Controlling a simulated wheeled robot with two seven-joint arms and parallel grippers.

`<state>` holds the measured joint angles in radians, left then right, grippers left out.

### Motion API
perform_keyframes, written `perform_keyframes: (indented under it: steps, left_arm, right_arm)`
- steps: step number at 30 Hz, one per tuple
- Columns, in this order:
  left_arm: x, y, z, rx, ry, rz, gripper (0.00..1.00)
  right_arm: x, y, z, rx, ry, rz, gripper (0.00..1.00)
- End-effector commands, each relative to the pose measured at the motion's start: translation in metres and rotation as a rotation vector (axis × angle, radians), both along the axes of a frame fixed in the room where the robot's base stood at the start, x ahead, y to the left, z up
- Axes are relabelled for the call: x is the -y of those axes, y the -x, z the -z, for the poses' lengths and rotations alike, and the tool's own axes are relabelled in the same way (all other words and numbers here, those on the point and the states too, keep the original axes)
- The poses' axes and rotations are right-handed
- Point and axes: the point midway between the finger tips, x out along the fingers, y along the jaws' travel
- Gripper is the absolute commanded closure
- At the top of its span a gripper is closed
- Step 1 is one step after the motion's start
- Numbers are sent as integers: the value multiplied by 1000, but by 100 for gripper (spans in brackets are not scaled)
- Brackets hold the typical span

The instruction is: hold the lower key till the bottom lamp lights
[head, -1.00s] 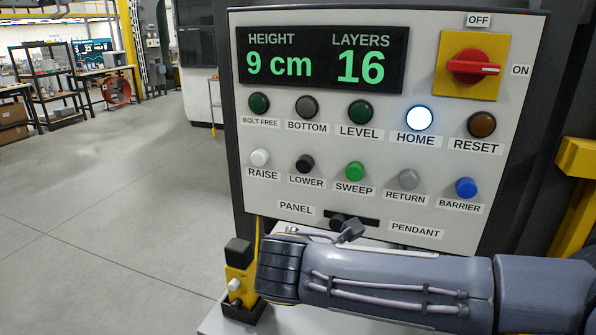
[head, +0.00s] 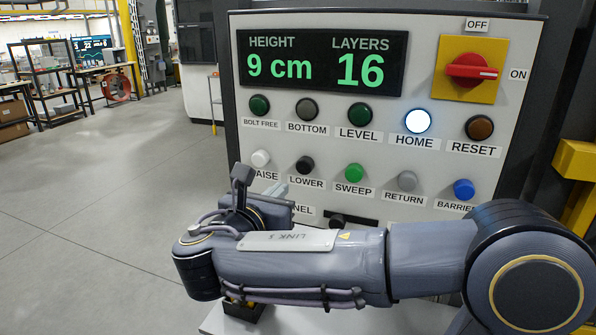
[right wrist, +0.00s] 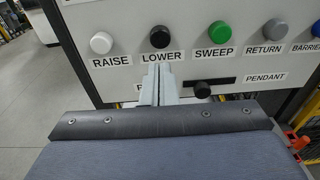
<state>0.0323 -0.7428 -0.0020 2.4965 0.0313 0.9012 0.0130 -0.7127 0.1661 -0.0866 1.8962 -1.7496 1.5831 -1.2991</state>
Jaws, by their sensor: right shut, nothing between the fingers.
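The lower key (head: 305,165) is a black round button on the grey panel, above its LOWER label. It also shows in the right wrist view (right wrist: 160,37). The bottom lamp (head: 307,109) is dark and unlit. My right gripper (head: 278,190) is shut and empty, its pale fingertips just below and left of the lower key in the head view. In the right wrist view the fingertips (right wrist: 158,70) sit below the key, over the lower edge of its label; the key's face is uncovered. Contact with the panel cannot be told. My left gripper is not in view.
The white raise key (head: 261,158) and green sweep key (head: 354,173) flank the lower key. The display (head: 322,62) reads 9 cm and 16 layers. The home lamp (head: 418,121) is lit. The panel/pendant selector (right wrist: 202,89) lies below the keys.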

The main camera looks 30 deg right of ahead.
Motion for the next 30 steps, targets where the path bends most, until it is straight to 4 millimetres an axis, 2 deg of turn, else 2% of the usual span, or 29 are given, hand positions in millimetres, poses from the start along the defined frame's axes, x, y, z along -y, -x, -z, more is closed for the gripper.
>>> perform_keyframes:
  steps: [3, 9, 15, 21, 30]
  left_arm:
    - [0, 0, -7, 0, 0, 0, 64]
    - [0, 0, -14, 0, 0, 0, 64]
    - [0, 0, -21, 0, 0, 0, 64]
    - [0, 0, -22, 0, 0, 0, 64]
    - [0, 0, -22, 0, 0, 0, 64]
  right_arm:
    - [22, -17, 1, -1, 0, 7, 100]
    - [54, -43, 5, -2, 0, 5, 100]
    - [75, -61, 8, -2, 0, 2, 100]
    - [82, -68, 9, 1, -1, 0, 100]
    - [82, -68, 10, 1, -1, 0, 100]
